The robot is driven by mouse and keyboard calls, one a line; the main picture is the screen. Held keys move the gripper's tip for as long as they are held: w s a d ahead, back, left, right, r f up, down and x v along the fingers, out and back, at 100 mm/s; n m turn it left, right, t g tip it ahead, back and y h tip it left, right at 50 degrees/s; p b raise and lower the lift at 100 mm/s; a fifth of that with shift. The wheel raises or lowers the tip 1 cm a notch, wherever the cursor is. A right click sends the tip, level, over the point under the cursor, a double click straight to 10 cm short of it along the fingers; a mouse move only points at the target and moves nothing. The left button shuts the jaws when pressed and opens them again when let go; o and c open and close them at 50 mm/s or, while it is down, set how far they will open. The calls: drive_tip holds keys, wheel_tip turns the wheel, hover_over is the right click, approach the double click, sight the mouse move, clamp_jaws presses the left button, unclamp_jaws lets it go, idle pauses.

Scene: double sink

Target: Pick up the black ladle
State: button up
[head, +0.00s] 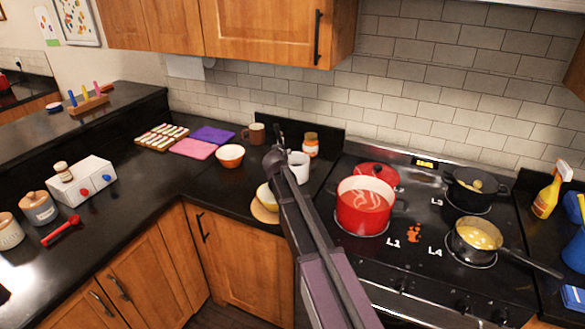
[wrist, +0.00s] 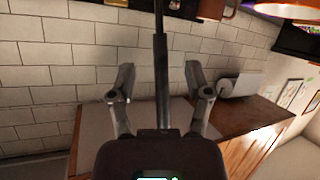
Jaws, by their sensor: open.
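The black ladle (wrist: 161,60) shows in the wrist view as a long thin dark shaft with a thicker handle end. It runs down the middle of the picture between my two fingers. Its bowl is out of sight. My gripper (wrist: 160,82) is open, with one finger on each side of the handle and a visible gap on both sides. In the head view my gripper (head: 280,142) is over the back corner of the counter, behind my arm. A white container (head: 298,166) stands just right of it. I cannot clearly pick out the ladle in that view.
A red pot (head: 364,205) is on the stove to the right. The tiled wall (head: 290,100) and upper cabinets (head: 270,30) are behind.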

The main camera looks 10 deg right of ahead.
drive_tip(key=shift+w, duration=0.2)
drive_tip(key=shift+b+x, duration=0.9)
drive_tip(key=shift+x, duration=1.75)
drive_tip(key=shift+r, duration=0.1)
clamp_jaws()
